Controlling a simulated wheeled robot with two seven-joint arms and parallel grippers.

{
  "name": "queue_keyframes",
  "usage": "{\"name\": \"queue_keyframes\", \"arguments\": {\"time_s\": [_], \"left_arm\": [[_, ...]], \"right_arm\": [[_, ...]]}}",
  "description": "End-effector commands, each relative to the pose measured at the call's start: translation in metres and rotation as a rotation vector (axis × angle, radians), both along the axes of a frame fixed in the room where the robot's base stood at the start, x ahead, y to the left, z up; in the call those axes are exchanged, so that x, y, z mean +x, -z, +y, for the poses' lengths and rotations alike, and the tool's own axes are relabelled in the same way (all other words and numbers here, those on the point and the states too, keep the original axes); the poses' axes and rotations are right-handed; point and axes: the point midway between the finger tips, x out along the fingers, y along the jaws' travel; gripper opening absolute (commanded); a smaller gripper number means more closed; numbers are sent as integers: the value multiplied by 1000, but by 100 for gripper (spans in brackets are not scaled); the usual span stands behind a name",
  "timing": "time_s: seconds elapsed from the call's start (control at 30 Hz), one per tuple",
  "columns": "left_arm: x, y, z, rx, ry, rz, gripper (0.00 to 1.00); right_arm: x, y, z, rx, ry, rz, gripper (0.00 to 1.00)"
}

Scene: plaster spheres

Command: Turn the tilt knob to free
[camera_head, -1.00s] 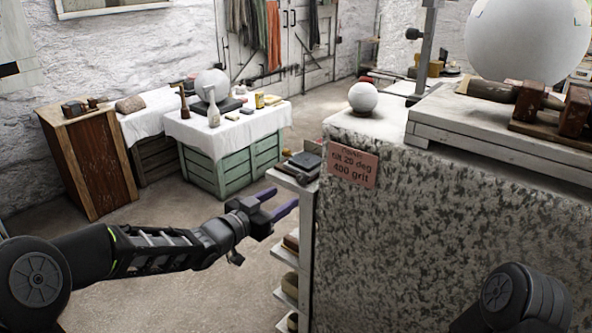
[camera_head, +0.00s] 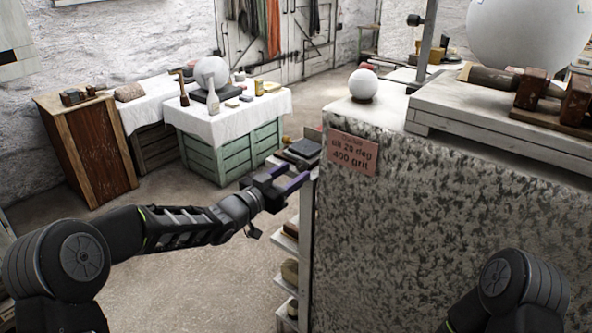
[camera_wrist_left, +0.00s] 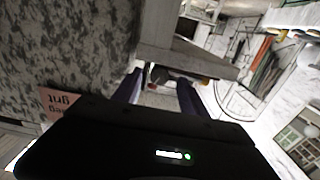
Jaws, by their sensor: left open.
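A small dark knob (camera_head: 414,20) sticks out from the upright metal post (camera_head: 428,40) at the top of the head view. I cannot tell from its shape whether it is the tilt knob, and its setting is too small to read. My left gripper (camera_head: 297,178) is open and empty, with purple fingers, in front of the shelf beside the stone block. It is well below and left of the knob, apart from it. In the left wrist view the open fingers (camera_wrist_left: 160,80) have nothing clearly between them. My right gripper is out of view.
The speckled stone block (camera_head: 430,230) fills the right side, with a pink card (camera_head: 352,154) reading about 25 deg and 400 grit. A small plaster sphere (camera_head: 363,84) and a large one (camera_head: 525,30) stand above. Open floor (camera_head: 200,265) lies left.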

Motion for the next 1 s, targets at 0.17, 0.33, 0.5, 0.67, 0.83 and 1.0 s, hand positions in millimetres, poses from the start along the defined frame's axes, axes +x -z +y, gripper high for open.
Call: {"name": "queue_keyframes", "arguments": {"time_s": [0.17, 0.33, 0.5, 0.67, 0.83, 1.0], "left_arm": [[14, 0, -10, 0, 0, 0, 50], [16, 0, -12, 0, -1, 0, 50], [16, 0, -12, 0, 0, 0, 47], [16, 0, -12, 0, 0, 0, 34], [16, 0, -11, 0, 0, 0, 20], [16, 0, -11, 0, 0, 0, 6]], "right_arm": [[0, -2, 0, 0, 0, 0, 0], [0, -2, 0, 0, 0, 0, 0], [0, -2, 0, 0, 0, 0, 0], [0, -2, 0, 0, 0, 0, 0], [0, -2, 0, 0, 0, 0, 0], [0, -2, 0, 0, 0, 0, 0]]}}
